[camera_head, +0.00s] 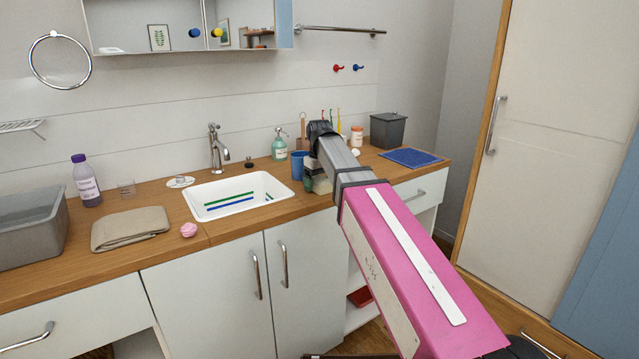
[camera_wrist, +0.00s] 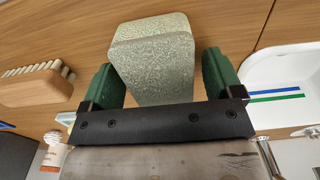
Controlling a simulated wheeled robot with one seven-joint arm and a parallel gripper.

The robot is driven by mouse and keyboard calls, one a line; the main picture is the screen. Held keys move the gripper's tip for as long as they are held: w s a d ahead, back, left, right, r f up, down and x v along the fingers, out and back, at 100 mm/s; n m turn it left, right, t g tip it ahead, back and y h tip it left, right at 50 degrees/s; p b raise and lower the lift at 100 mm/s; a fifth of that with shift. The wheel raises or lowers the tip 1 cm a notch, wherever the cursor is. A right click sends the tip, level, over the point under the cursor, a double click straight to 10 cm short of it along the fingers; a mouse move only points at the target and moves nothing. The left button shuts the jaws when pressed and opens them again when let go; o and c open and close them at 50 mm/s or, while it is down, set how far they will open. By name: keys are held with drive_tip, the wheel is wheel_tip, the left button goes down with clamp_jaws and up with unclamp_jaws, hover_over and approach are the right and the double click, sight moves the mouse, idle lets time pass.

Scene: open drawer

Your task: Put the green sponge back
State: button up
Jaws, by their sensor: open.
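The green sponge (camera_wrist: 155,65) is a pale green speckled block on the wooden counter (camera_wrist: 215,20). In the wrist view it lies between the two dark green fingers of my gripper (camera_wrist: 160,75). The fingers are apart, with a visible gap on the right side; on the left the gap is narrow, and I cannot tell whether that finger touches. In the head view my gripper (camera_head: 318,180) is low over the counter, right of the sink, and my arm hides most of it. Only a pale part of the sponge (camera_head: 322,185) shows there.
A wooden brush (camera_wrist: 35,88) lies left of the sponge in the wrist view. The white sink (camera_head: 240,192) is left of my gripper in the head view. A blue cup (camera_head: 297,166) and soap bottle (camera_head: 280,146) stand close behind. A blue cloth (camera_head: 410,158) lies right.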

sight(320, 180)
wheel_tip(320, 180, up, 12)
drive_tip(key=shift+r, duration=0.15)
idle(0.5)
drive_tip(key=shift+s, duration=0.15)
